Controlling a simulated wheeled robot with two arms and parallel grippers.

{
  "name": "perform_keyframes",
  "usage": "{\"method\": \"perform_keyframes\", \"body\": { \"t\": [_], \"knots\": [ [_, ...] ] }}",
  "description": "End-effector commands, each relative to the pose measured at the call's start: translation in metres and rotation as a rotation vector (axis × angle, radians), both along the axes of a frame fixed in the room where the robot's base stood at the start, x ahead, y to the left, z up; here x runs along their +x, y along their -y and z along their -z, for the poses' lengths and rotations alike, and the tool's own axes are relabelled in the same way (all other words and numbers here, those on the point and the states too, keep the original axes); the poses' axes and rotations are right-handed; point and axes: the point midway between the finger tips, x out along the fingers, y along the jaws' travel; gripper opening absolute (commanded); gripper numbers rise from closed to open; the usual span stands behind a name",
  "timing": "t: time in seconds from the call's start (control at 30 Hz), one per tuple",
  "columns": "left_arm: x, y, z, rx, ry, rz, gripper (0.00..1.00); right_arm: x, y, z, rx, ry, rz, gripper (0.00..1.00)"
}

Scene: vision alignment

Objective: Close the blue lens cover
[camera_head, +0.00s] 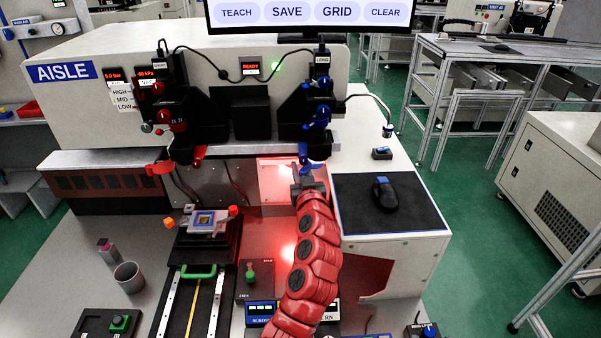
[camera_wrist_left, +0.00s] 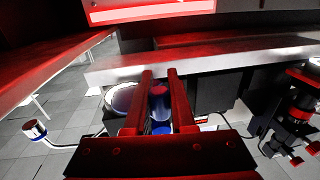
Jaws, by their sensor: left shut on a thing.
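The blue lens cover (camera_head: 318,163) is at the lower end of the right-hand camera unit, under its black body. In the left wrist view a pale round disc with a blue rim (camera_wrist_left: 120,98) lies just left of the fingers. My left gripper (camera_head: 309,182) reaches up from below to this unit. In the wrist view its two red-lit fingers (camera_wrist_left: 163,100) stand close together, with a blue part of the cover between them. The fingers and the black body hide part of the cover, so I cannot tell its exact angle. My right gripper is not in view.
The left camera unit (camera_head: 175,120) with red parts hangs beside it. A stage with a small chip (camera_head: 205,220) sits on rails below. A black mat with a mouse (camera_head: 384,194) lies to the right. A grey cup (camera_head: 129,277) stands at left.

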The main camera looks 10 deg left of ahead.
Motion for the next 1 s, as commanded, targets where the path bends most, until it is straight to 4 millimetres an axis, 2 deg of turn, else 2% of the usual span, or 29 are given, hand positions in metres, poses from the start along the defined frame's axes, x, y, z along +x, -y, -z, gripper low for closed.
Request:
{"method": "perform_keyframes", "body": {
  "t": [0.17, 0.2, 0.27, 0.67, 0.87, 1.0],
  "knots": [
    [0.0, -0.001, -0.002, 0.001, 0.004, -0.001, 0.0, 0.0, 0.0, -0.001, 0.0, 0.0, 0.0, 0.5],
    [0.0, -0.001, -0.002, 0.001, 0.004, -0.001, 0.25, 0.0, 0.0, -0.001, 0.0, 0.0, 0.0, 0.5],
    [0.0, -0.001, -0.002, 0.001, 0.004, -0.001, 0.35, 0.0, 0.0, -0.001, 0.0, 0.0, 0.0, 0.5],
    [-0.005, 0.002, -0.001, 0.0, 0.004, 0.001, 0.36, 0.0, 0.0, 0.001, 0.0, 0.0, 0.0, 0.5],
    [-0.034, 0.012, 0.002, -0.001, 0.004, 0.004, 0.36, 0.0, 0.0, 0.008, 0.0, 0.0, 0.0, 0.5],
    [-0.067, 0.024, 0.002, 0.0, 0.004, 0.006, 0.36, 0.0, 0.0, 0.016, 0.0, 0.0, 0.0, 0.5]
  ]
}}
